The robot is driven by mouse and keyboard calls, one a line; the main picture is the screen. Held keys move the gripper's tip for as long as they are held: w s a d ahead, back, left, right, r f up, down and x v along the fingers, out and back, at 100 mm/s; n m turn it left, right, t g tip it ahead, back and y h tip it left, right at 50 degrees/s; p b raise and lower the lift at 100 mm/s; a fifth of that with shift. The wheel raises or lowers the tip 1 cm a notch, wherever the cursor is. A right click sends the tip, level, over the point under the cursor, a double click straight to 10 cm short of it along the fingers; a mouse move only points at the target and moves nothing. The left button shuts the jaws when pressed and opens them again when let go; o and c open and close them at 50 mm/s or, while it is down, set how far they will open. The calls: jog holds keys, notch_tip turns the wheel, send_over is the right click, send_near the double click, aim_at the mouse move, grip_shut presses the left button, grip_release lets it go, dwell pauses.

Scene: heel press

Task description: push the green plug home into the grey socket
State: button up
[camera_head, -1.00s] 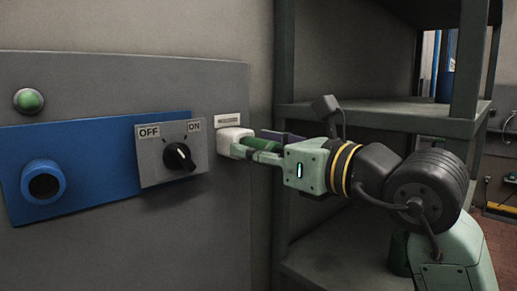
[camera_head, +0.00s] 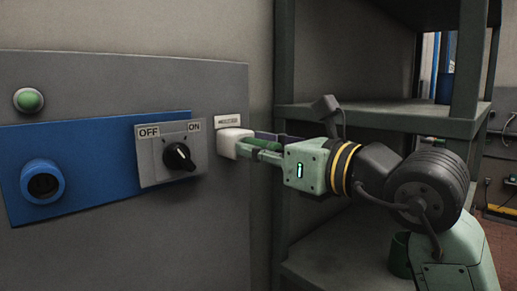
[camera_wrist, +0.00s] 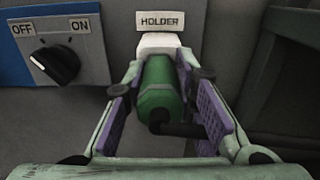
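The green plug (camera_wrist: 160,88) sits in the white holder (camera_wrist: 158,43), under a "HOLDER" label, in the wrist view. Its dark cable end faces me. My gripper (camera_wrist: 160,72) has its two fingers on either side of the plug, with narrow gaps beside it, so it looks open around it. In the head view my gripper (camera_head: 246,147) reaches to the white holder (camera_head: 232,142), and the near finger mostly hides the plug. A round blue socket (camera_head: 30,183) with a dark opening is at far left; I see no clearly grey socket.
A grey switch plate (camera_head: 150,170) with a black OFF/ON knob (camera_head: 180,156) lies between socket and holder, on a blue panel (camera_head: 95,150). A green lamp (camera_head: 29,99) is above. A shelf rack (camera_head: 380,112) stands close behind my arm on the right.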

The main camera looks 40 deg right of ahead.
grip_shut()
jog(key=shift+s, duration=0.15)
jog(key=shift+s+d+b, duration=0.15)
jog(key=shift+s+b, duration=0.15)
jog(key=shift+s, duration=1.15)
jog(key=shift+s+d+b, duration=0.1)
jog(key=shift+s+b, duration=0.15)
jog(key=shift+s, duration=1.15)
